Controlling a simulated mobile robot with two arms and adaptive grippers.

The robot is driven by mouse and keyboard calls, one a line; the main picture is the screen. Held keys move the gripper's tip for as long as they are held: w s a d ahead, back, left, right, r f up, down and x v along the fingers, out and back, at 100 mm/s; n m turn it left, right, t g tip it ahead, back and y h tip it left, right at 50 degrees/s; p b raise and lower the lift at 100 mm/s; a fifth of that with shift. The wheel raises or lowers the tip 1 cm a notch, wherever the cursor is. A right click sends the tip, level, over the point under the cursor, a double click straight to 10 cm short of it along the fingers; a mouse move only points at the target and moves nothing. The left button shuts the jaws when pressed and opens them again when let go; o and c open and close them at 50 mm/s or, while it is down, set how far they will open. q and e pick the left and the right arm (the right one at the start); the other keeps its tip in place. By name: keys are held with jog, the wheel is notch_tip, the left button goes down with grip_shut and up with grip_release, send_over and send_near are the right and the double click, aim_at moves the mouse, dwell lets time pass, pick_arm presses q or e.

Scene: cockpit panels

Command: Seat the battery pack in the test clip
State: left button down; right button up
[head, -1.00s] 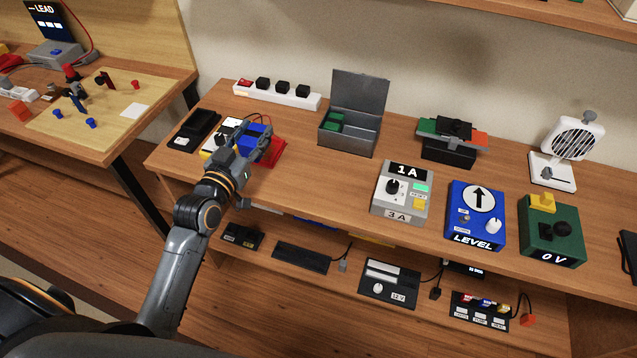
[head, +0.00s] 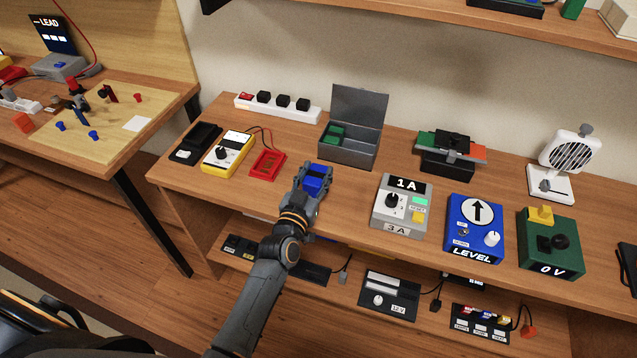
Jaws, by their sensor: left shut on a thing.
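The blue battery pack (head: 317,177) is held in my left gripper (head: 313,184) above the front middle of the bench. My left gripper is shut on it, and its fingers hide part of the pack. The red holder (head: 268,164), wired to a yellow meter (head: 228,152), looks like the test clip. It lies to the left of my gripper, apart from the pack, and no pack shows in it. My right gripper is not in view.
An open grey metal box (head: 352,146) with a green block stands behind my gripper. A grey 1A/3A unit (head: 402,208) is to the right, then a blue LEVEL box (head: 474,230). A black tray (head: 196,143) and white power strip (head: 277,107) are at left and back.

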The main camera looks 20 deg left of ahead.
aim_at(319, 183)
pick_arm(q)
jog(key=shift+w+d+f, duration=0.1)
jog(key=shift+d+f, duration=0.1)
jog(key=shift+f, duration=0.4)
jog(key=shift+w+d+f, duration=0.1)
jog(key=shift+d+f, duration=0.1)
jog(key=shift+f, duration=0.85)
jog(key=shift+s, duration=0.1)
jog(key=shift+f, duration=0.2)
jog(key=c, duration=0.7)
grip_release()
jog(key=shift+c, duration=0.2)
